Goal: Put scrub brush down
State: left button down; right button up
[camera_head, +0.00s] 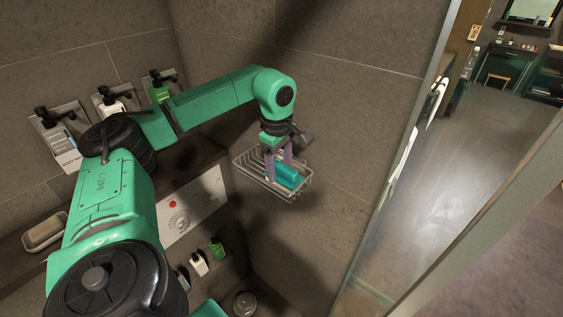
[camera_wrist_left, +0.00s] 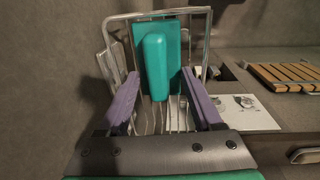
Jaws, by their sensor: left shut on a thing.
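The teal scrub brush (camera_head: 290,174) is at the wire basket (camera_head: 297,196) on the corner wall. It also shows in the left wrist view (camera_wrist_left: 156,62), with its raised block up and the basket's wires (camera_wrist_left: 208,42) around and below it. My left gripper (camera_head: 278,170) points down over the basket, its purple fingers on either side of the brush and shut on it. In the left wrist view the fingers (camera_wrist_left: 160,80) flank the brush. Whether the brush rests on the basket wires cannot be told. My right gripper is not in view.
Pump bottles (camera_head: 112,104) hang in wall holders at the back left. A soap dish (camera_head: 45,232) sits on the stone ledge at left. A white control panel (camera_head: 190,208) is below the ledge. A glass panel edge (camera_head: 408,150) stands right of the basket.

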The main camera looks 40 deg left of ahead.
aim_at(278, 165)
pick_arm(q)
jog(key=shift+w+a+f, duration=0.1)
jog(key=shift+f, duration=0.1)
jog(key=shift+c, duration=0.2)
grip_release()
jog(key=shift+a, duration=0.1)
jog(key=shift+r, duration=0.1)
jog(key=shift+r, duration=0.2)
jog(key=shift+r+b, duration=0.3)
jog(key=shift+r, duration=0.1)
jog(key=r, duration=0.2)
jog(key=r+b, duration=0.1)
jog(key=r, duration=0.3)
jog(key=shift+s+d+r+b, duration=0.2)
jog(key=shift+s+r+b, duration=0.1)
jog(key=shift+r, duration=0.05)
jog(key=r, duration=0.1)
jog(key=r+p, duration=0.2)
jog(key=r, duration=0.1)
jog(key=shift+s+r, duration=0.1)
jog(key=shift+s, duration=0.2)
